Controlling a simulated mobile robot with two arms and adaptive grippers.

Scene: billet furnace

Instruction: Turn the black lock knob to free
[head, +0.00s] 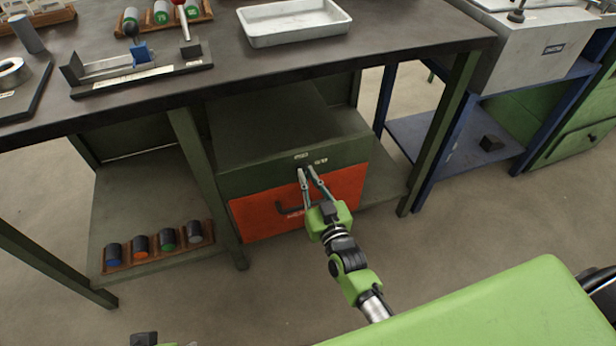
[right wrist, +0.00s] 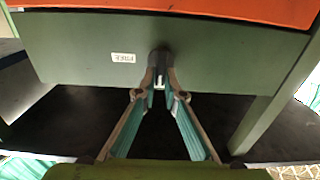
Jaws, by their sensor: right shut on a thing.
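The black lock knob (right wrist: 159,57) is on the green face of the cabinet (head: 345,150), above the orange drawer front (head: 262,212). It is mostly hidden by my fingers. My right gripper (head: 307,171) reaches the face from the front, and its fingertips (right wrist: 161,76) are shut on the knob. A white label reading FREE (right wrist: 123,58) is beside the knob in the right wrist view, where the drawer front is at the top. Two small labels show above the fingertips in the head view. Only a bit of my left gripper's body shows at the bottom edge; its fingers are out of view.
The drawer has a dark handle (head: 283,207) just left of my right fingers. The dark bench top (head: 230,50) overhangs the cabinet, with a metal tray (head: 292,38) on it. A green bench leg (head: 442,130) stands to the right. A lower shelf holds several coloured cylinders.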

